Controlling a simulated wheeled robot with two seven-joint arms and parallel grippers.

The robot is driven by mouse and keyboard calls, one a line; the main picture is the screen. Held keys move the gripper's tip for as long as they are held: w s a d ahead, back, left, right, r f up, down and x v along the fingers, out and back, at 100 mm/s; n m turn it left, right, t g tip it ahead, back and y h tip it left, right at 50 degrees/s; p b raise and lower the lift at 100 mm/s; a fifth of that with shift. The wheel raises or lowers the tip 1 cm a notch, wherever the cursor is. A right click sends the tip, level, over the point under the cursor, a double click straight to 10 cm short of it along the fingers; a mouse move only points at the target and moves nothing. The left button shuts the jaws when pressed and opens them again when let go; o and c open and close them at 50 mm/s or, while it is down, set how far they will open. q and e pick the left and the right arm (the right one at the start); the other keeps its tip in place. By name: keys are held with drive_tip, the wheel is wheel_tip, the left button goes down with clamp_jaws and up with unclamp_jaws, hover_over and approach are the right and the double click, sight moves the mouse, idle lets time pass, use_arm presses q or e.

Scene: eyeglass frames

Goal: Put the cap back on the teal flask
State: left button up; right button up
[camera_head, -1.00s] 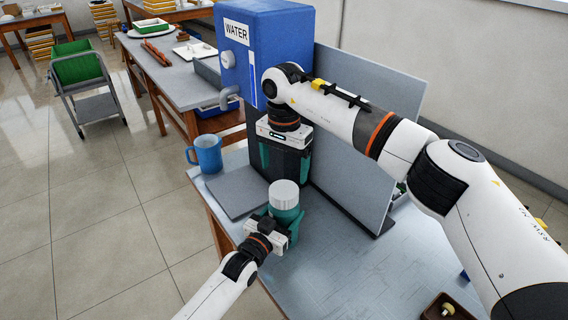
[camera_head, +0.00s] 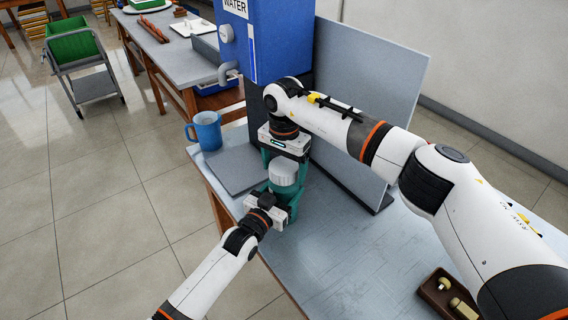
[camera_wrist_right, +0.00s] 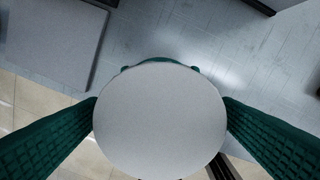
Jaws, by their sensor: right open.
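The teal flask (camera_head: 282,189) stands on the grey bench, with the white ribbed cap (camera_head: 286,171) sitting on its top. The cap is a pale disc in the right wrist view (camera_wrist_right: 160,120). I cannot tell whether it is screwed down. My right gripper (camera_head: 284,172) points straight down over the flask. Its green fingers are open on either side of the cap, with the cap between them. My left gripper (camera_head: 278,208) comes in low from the front and is shut around the flask's body; the flask partly hides its fingers.
A grey slab (camera_head: 237,170) lies left of the flask, and a blue mug (camera_head: 207,131) stands beyond it. The blue water tank (camera_head: 282,50) and an upright grey panel (camera_head: 370,95) stand behind. A brown tray (camera_head: 432,291) with small parts lies at the lower right.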

use_arm(q)
drive_tip(key=shift+f, duration=0.1)
use_arm(e)
drive_tip(key=c, duration=1)
drive_tip(key=m, duration=1.3)
drive_tip(key=shift+m, duration=0.4)
drive_tip(key=m, duration=1.2)
drive_tip(key=shift+m, duration=0.4)
drive_tip(key=m, duration=0.9)
drive_tip(key=o, duration=1.1)
